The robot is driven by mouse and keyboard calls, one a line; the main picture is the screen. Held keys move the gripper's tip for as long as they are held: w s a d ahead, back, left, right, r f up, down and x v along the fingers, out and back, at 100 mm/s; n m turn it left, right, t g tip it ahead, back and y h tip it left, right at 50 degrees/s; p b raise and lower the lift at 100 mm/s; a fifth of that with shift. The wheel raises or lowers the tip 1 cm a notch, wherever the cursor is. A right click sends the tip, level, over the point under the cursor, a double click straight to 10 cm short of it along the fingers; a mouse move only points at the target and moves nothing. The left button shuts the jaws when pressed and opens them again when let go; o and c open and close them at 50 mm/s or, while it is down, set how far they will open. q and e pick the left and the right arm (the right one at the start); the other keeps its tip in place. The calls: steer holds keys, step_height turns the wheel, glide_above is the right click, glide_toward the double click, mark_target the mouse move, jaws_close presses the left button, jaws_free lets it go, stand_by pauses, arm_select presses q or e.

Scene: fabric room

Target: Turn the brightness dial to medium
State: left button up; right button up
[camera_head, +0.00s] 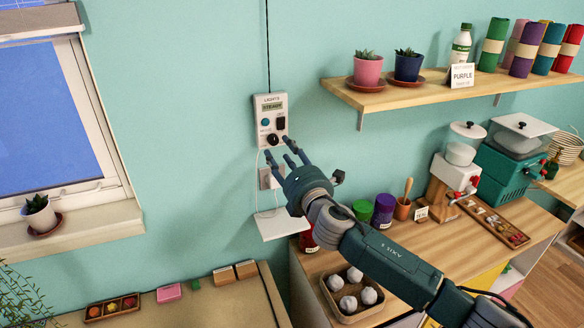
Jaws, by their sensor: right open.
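A white wall box labelled LIGHTS (269,118) hangs on the teal wall, with a small green display, a teal button, a dark switch and a black round dial (272,139) near its bottom edge. The dial's pointer and marks are too small to read. My right gripper (279,158) is open, its dark fingers spread just below the dial and pointing up toward it. I cannot tell whether a finger touches the box. My left gripper is not in view.
A wall socket (266,178) and a small white shelf (274,223) sit below the box. A wooden shelf (440,92) with plants and rolls is to the right. The counter (390,262) below holds jars, machines and a tray. A window is at left.

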steer(key=v, duration=0.7)
steer(key=shift+s, duration=0.2)
steer(key=shift+d, duration=0.1)
